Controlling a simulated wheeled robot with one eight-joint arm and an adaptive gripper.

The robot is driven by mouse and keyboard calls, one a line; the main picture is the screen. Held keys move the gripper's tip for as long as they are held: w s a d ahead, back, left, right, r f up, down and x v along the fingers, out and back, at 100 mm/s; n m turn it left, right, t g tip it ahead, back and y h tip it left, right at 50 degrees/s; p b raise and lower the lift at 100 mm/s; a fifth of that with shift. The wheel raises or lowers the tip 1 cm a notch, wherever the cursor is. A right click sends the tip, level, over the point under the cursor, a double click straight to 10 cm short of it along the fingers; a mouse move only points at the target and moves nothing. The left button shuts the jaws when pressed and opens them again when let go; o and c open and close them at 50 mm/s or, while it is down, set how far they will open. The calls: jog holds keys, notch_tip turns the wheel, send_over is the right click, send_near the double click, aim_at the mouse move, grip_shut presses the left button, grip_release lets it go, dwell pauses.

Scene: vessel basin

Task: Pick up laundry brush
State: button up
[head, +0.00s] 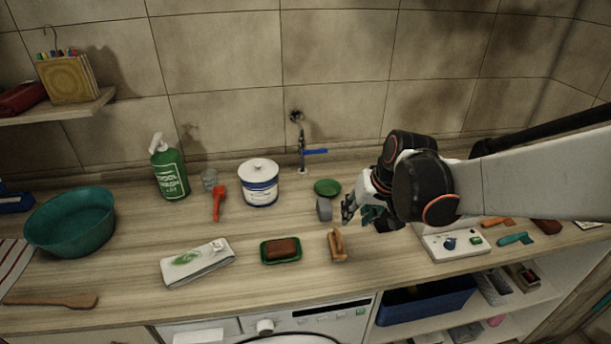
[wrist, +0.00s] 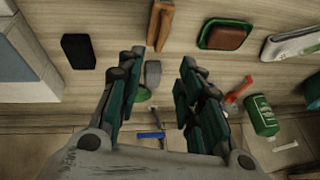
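The laundry brush appears to be the brown wooden piece with a raised handle (head: 337,245) lying on the counter near its front edge. In the wrist view it shows at the top centre (wrist: 160,25), beyond my fingertips. My gripper (head: 358,212) is above the counter, behind and slightly right of the brush in the head view. In the wrist view my gripper (wrist: 163,58) has its fingers spread with nothing held between them. A small grey object (wrist: 153,74) shows in the gap below. The brush and gripper look apart.
A green soap dish (head: 265,258) with a brown bar lies left of the brush. The grey block (head: 324,208) and a green dish (head: 327,187) lie behind it. A white board (head: 455,246) is at right, and a dark rectangle (wrist: 78,50) lies nearby.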

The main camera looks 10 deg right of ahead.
aim_at(338, 234)
jog(key=b+x, duration=0.4)
jog(key=x, duration=0.9)
jog(key=shift+w+a+f+b, duration=0.1)
jog(key=shift+w+f+b, duration=0.1)
jog(key=shift+f+b, duration=0.15)
jog(key=shift+r, duration=0.1)
grip_shut()
